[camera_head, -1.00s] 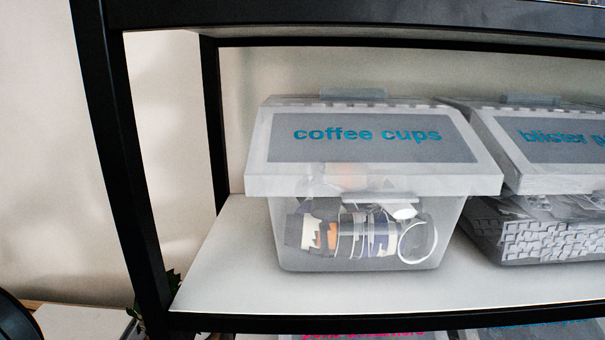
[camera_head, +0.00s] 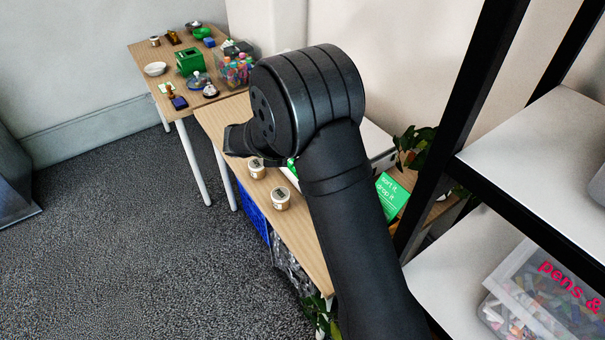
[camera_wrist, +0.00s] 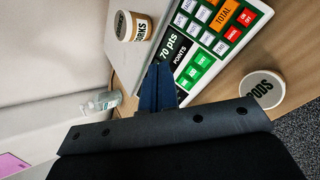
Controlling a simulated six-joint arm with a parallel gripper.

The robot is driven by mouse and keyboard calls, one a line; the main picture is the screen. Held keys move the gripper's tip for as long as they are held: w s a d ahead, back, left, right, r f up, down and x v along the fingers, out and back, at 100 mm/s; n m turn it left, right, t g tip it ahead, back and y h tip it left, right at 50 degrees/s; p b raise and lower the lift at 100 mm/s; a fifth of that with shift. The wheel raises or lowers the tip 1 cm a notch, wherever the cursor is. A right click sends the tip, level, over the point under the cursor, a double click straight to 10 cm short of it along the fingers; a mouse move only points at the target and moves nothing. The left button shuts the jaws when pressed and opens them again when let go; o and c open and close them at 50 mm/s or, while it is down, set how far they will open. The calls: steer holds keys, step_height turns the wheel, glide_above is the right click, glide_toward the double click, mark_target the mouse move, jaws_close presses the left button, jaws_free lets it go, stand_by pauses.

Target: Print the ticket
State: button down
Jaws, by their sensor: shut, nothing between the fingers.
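In the wrist view, a white keypad machine (camera_wrist: 213,35) lies at top centre to right. It has white, green and red keys, an orange TOTAL key (camera_wrist: 224,14) and a dark display (camera_wrist: 173,52) reading 70 pts and POINTS. My gripper (camera_wrist: 157,75) is shut and empty, its blue-black fingertips just beside the display's left end in the picture. I cannot tell whether they touch it. In the head view my arm covers most of the machine and hides my fingertips. I see no ticket.
In the wrist view, a cup (camera_wrist: 134,27) stands left of the machine, a PODS cup (camera_wrist: 262,89) right, and a clear bottle (camera_wrist: 98,103) lower left. The head view shows a green sign (camera_head: 391,197), a shelf (camera_head: 540,150) at right and a cluttered far table (camera_head: 150,52).

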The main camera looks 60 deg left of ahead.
steer(key=shift+s+a+f+n+t+y, duration=0.3)
steer(key=shift+f+n+y, duration=0.35)
steer(key=shift+n, duration=0.9)
steer(key=shift+s+a+f+n+t+y, duration=0.15)
steer(key=shift+s+f+n+y, duration=0.25)
steer(key=shift+n+y, duration=0.8)
steer(key=shift+s+a+f+n+t+y, duration=0.2)
steer(key=shift+s+f+n+y, duration=0.25)
steer(key=shift+n, duration=1.4)
steer(key=shift+w, duration=0.1)
steer(key=shift+w+f, duration=0.6)
steer(key=shift+f, duration=0.75)
steer(key=shift+w+f, duration=0.55)
steer(key=shift+f, duration=0.75)
steer(key=shift+w+f, duration=0.6)
steer(key=shift+f, duration=0.75)
steer(key=shift+w+f, duration=0.15)
steer(key=shift+f, duration=0.2)
steer(key=shift+f, duration=0.15)
